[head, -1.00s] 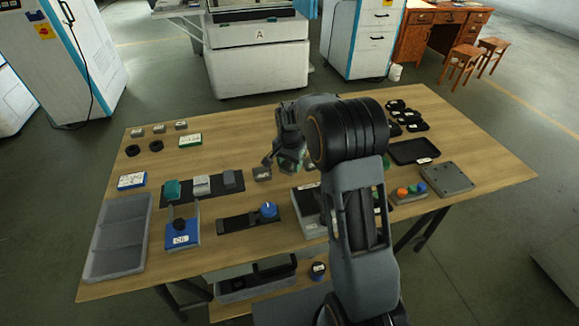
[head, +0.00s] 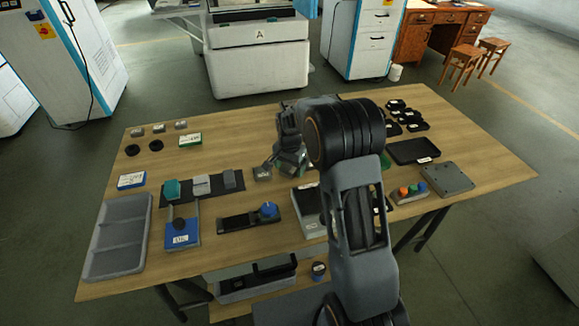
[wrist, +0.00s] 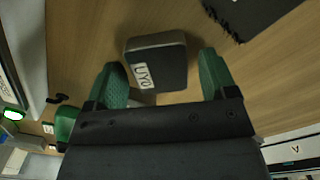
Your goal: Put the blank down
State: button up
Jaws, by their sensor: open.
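The blank looks to be the small grey block with a white label (wrist: 157,62). It sits on the wooden tabletop and also shows in the head view (head: 262,174), just right of a dark mat. My gripper (wrist: 165,80) is open, its two green fingers apart with the block's near end between and beyond their tips. Wood shows on both sides of the block, so neither finger seems to touch it. In the head view my gripper (head: 284,167) is just right of the block, partly hidden by my arm.
The dark mat (head: 219,191) carries several small blocks. A grey divided tray (head: 98,272) stands at the left edge. A blue-knobbed fixture (head: 236,222) lies in front of the block. A black tray (head: 400,157) is at the right. Bare wood lies behind the block.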

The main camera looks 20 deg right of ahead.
aim_at(290, 167)
notch_tip(290, 167, up, 12)
jog(key=p, duration=0.1)
jog(key=s+r+n+t, duration=0.2)
jog(key=s+n, duration=0.7)
jog(key=s, duration=1.4)
jog(key=shift+s+a+r+t, duration=0.15)
jog(key=shift+s+r+t, duration=0.15)
jog(key=shift+t, duration=0.2)
